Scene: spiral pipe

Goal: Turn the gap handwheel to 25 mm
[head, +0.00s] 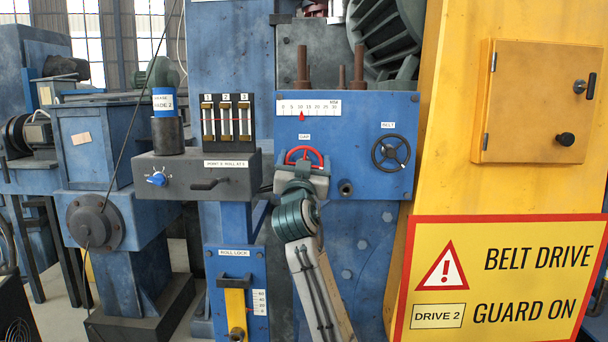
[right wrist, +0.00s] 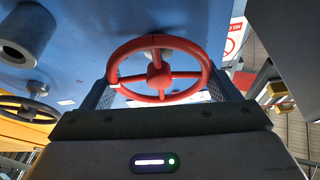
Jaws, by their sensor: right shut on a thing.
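The red gap handwheel (head: 304,152) sits on the blue panel (head: 360,180) under the "GAP" label. Above it, a white millimetre scale (head: 309,108) runs from 0 to 30, and its red pointer (head: 302,117) stands at about 10. My right gripper (head: 302,172) is at the handwheel and hides its lower part. In the right wrist view, the red handwheel (right wrist: 159,77) lies between the two fingers of my right gripper (right wrist: 164,88), which are shut on its rim at the left and right. A small white mark shows on the rim's left side. My left gripper is not in view.
A black "BELT" handwheel (head: 391,153) is close on the right of the same panel. A grey box (head: 198,172) with a blue knob and a lever juts out on the left. A yellow guard (head: 510,190) with a warning sign stands at the right.

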